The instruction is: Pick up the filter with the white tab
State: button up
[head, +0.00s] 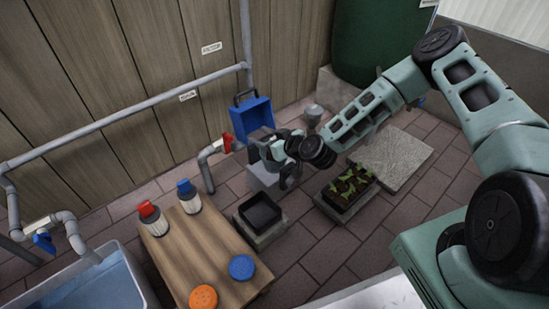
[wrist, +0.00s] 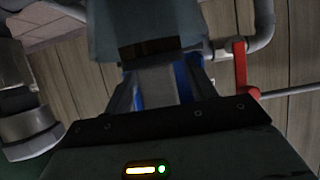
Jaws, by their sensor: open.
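Two filters with pale ribbed bodies stand on the wooden table: a red-capped filter (head: 150,218) and a blue-capped filter (head: 188,196), both at its far end. I cannot make out a white tab on either. My gripper (head: 262,143) is open, right of the table and above it, apart from both filters. It is beside the red valve handle and in front of the blue bin. In the wrist view my gripper (wrist: 163,85) fills the middle, with blue showing around its fingers; no filter can be made out there.
A red valve handle (head: 227,143) on a pipe is close to my gripper; it also shows in the wrist view (wrist: 240,75). A blue bin (head: 251,120) is behind. The table (head: 200,244) also bears orange (head: 203,298) and blue (head: 242,267) round caps. A black tray (head: 260,213) and planter (head: 349,188) stand right.

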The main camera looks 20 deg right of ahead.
grip_shut()
